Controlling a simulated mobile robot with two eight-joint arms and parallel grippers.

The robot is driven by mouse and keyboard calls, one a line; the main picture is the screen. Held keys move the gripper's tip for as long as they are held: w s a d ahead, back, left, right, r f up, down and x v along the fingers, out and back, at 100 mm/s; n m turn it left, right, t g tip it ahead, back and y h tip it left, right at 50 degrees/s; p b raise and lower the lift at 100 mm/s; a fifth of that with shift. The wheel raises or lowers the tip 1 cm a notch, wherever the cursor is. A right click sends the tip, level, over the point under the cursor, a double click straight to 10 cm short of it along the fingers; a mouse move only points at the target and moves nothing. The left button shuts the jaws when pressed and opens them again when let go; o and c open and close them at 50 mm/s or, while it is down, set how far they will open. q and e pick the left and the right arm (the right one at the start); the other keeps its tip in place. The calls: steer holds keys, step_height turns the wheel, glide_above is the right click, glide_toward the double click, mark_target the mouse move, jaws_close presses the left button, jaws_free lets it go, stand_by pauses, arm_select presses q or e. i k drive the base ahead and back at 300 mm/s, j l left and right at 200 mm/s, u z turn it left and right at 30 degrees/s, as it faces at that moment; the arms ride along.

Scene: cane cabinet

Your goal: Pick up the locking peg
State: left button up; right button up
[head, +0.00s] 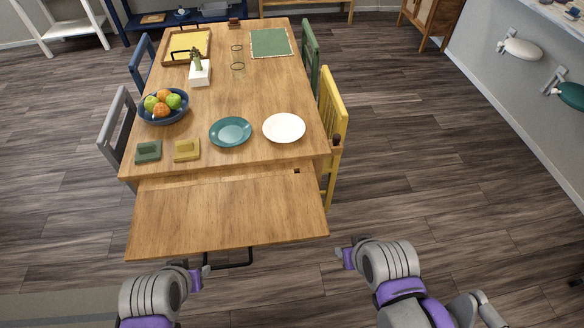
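No thing in view is plainly recognisable as the locking peg. A small dark brown knob-like thing (337,140) shows beside the table's right edge, at the yellow chair; it is too small to identify. A small dark square spot (297,171) lies near the right end of the seam by the table's front leaf (228,215); I cannot tell if it is a hole or a part. My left gripper (201,274) is below the leaf's front edge, near a black bar handle. My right gripper (343,256) is just beyond the leaf's front right corner. Finger openings are unclear.
The yellow chair (331,110) stands close on the right. The leaf is bare. Floor on the right is clear.

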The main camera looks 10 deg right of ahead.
mark_target(337, 137)
steer(key=i+l+u, duration=0.4)
steer(key=l, duration=0.25)
steer(key=i+l+u, duration=0.25)
steer(key=l+u, duration=0.2)
steer(key=l, duration=0.25)
steer(key=i+l+u, duration=0.2)
steer(key=l, duration=0.2)
steer(key=k, duration=0.1)
